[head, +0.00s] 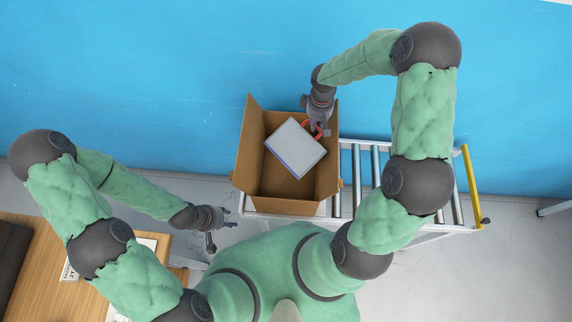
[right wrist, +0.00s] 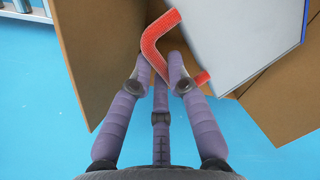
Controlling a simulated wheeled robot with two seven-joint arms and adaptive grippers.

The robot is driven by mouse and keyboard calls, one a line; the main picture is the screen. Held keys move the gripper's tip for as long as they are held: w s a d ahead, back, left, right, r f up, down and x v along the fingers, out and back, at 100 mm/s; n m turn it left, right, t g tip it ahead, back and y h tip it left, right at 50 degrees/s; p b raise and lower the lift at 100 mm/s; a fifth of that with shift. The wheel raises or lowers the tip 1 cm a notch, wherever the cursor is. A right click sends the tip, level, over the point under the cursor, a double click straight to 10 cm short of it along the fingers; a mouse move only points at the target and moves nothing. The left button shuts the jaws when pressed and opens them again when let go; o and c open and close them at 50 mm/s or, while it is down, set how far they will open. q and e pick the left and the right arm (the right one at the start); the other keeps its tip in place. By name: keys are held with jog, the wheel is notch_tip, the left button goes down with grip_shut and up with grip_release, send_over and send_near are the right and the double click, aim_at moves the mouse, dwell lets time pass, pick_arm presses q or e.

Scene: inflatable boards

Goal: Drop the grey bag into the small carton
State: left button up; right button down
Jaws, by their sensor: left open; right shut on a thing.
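The grey bag (head: 296,148) is a boxy light-grey shape with a blue edge and a red handle (right wrist: 162,45). In the head view it hangs tilted over or within the mouth of the open brown carton (head: 248,150); its exact depth cannot be told. My right gripper (head: 318,130) is shut on the red handle at the carton's far right side. The right wrist view shows the fingers (right wrist: 160,72) around the handle, with the bag (right wrist: 235,35) beyond them. My left gripper (head: 220,227) is open and empty, left of and nearer than the carton.
The carton stands on a metal roller conveyor (head: 345,180) with a yellow end bar (head: 472,187) at right. Its flaps stand open. A blue board wall (head: 150,90) lies behind. A wooden table (head: 40,275) is at lower left. Rollers right of the carton are clear.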

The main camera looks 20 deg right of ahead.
jog(key=shift+f+b, duration=0.55)
jog(key=shift+f, duration=0.65)
jog(key=c, duration=1.1)
grip_release()
jog(key=shift+r, duration=0.15)
notch_tip(320, 180, up, 12)
